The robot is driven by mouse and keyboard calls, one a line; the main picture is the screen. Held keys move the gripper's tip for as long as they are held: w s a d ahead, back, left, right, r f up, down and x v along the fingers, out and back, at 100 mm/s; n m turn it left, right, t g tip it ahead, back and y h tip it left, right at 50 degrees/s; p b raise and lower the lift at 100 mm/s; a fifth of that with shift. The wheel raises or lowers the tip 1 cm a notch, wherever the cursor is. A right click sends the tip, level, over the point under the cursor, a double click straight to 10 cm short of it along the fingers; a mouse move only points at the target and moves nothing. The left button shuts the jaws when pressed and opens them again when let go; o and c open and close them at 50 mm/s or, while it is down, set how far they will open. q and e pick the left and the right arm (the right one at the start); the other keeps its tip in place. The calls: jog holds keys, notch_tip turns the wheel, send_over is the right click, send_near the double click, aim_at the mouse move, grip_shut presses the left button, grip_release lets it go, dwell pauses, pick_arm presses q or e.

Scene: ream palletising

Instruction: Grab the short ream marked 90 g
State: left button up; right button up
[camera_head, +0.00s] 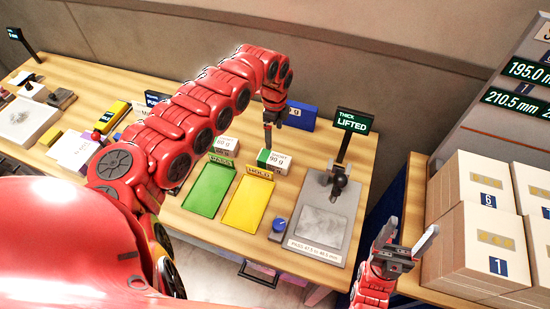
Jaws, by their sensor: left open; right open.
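The short ream marked 90 g (279,163) is a small white block with a green side, on the wooden table behind the yellow tray. My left gripper (268,134) points down just above the ream, its fingertips at the ream's left part; I cannot tell whether they touch it. Only one finger shows clearly, and the gripper's state is hard to see. Another small white ream (225,146), its label also ending in g, stands to the left. My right gripper (405,243) is open and empty at the lower right, away from the reams.
A green tray (210,188) and a yellow tray (247,203) lie in front of the reams. A grey thickness gauge (325,222) stands right of them, its display (352,122) reading THICK LIFTED. Stacked numbered reams (480,240) fill the right side. A blue sign (300,115) stands behind.

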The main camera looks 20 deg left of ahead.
pick_arm(q)
send_over(274, 158)
jog(key=f, duration=0.6)
jog(key=shift+s+d+f, duration=0.2)
jog(key=shift+s+d, duration=0.1)
jog(key=shift+s, duration=0.1)
notch_tip(274, 158, down, 5)
jog(key=b, duration=0.3)
jog(key=shift+w+a, duration=0.1)
jog(key=shift+w, duration=0.05)
jog(key=f+b, duration=0.5)
jog(key=shift+w+a+f, duration=0.15)
jog(key=shift+w+f, duration=0.05)
jog(key=shift+w, duration=0.05)
jog(key=shift+r, duration=0.1)
jog(key=shift+r, duration=0.1)
jog(key=c, duration=0.3)
grip_shut()
